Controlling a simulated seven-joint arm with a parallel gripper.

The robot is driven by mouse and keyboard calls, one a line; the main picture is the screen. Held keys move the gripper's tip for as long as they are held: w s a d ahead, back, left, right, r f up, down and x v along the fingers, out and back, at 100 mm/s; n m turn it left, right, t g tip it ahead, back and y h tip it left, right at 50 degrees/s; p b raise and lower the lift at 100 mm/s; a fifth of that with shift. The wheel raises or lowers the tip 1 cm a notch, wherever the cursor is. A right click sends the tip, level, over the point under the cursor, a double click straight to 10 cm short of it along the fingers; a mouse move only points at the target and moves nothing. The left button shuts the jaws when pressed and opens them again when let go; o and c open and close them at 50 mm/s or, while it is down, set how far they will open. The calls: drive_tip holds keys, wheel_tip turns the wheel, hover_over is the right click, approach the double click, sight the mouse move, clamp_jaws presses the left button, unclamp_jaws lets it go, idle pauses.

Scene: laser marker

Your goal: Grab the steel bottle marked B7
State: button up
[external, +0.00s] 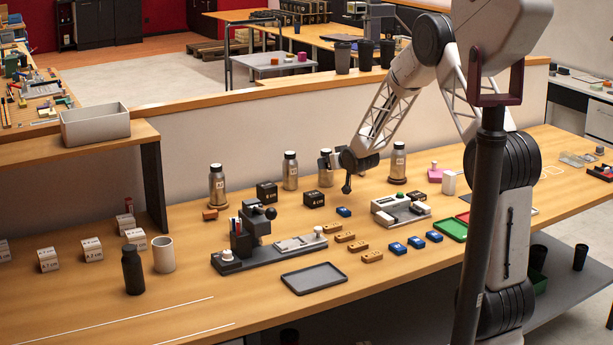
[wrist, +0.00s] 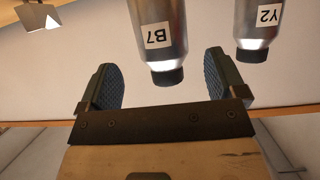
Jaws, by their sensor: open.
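The steel bottle marked B7 (wrist: 157,25) appears upside down in the wrist view, its label facing the camera and its dark cap toward the gripper. My gripper (wrist: 160,65) is open; its two blue ridged fingers stand apart on either side of the cap area in the picture. I cannot tell how deep the bottle sits between them. In the external view my gripper (external: 336,162) is at a steel bottle (external: 326,178), which it partly hides; its label is not readable there.
A bottle marked Y2 (wrist: 258,22) is to the right in the wrist view. In the external view, other steel bottles stand at left (external: 217,188), beside my gripper (external: 290,173) and at right (external: 398,165). Black boxes (external: 314,199) and a device (external: 258,232) sit nearby.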

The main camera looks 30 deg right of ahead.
sight(329, 152)
drive_tip(key=shift+w, duration=0.15)
drive_tip(key=shift+x, duration=2.45)
drive_tip(key=shift+a+f, duration=0.1)
drive_tip(key=shift+a, duration=0.05)
drive_tip(key=shift+c, duration=0.3)
drive_tip(key=c, duration=1)
drive_tip(key=shift+r, duration=0.75)
wheel_tip(329, 152, up, 2)
drive_tip(key=shift+r, duration=0.15)
drive_tip(key=s, duration=0.5)
drive_tip(key=s+a, duration=0.1)
drive_tip(key=s, duration=0.4)
drive_tip(key=s+r, duration=0.1)
drive_tip(key=s, duration=0.5)
drive_tip(key=shift+a+r, duration=0.1)
drive_tip(key=shift+a, duration=0.25)
